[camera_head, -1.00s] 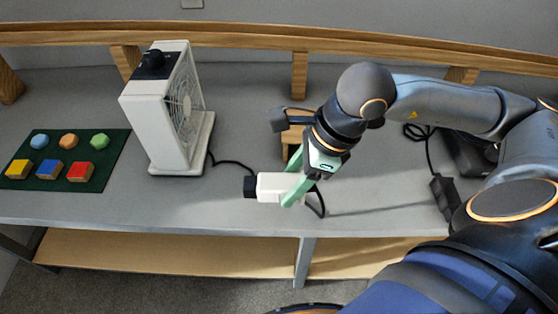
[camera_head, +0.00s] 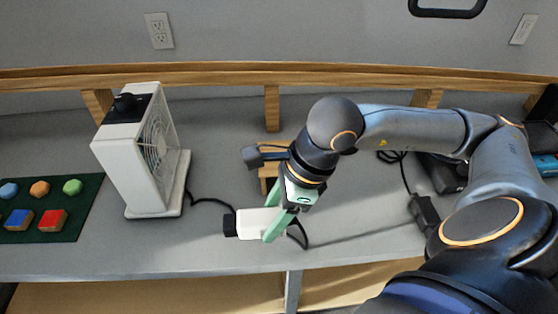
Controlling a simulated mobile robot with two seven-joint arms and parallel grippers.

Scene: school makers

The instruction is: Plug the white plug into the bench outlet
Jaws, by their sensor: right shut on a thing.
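A white plug (camera_head: 256,222) with a black end on its left is held above the grey bench (camera_head: 100,253) near its front edge. My right gripper (camera_head: 270,226), with green fingers, is shut on the plug from the right side. A dark cable shows beside the plug and behind the fingers; where it joins is partly hidden. A white wall outlet (camera_head: 158,30) is on the wall at the upper left, well away from the plug. Another outlet (camera_head: 523,29) is at the upper right. I cannot tell which one is the bench outlet. My left gripper is not in view.
A white fan (camera_head: 125,170) stands left of the plug, with a dark cord running right. A green mat (camera_head: 75,222) with coloured blocks lies far left. A wooden block (camera_head: 268,172) is partly hidden behind my wrist. A black adapter (camera_head: 425,213) lies at right. A wooden rail spans the back.

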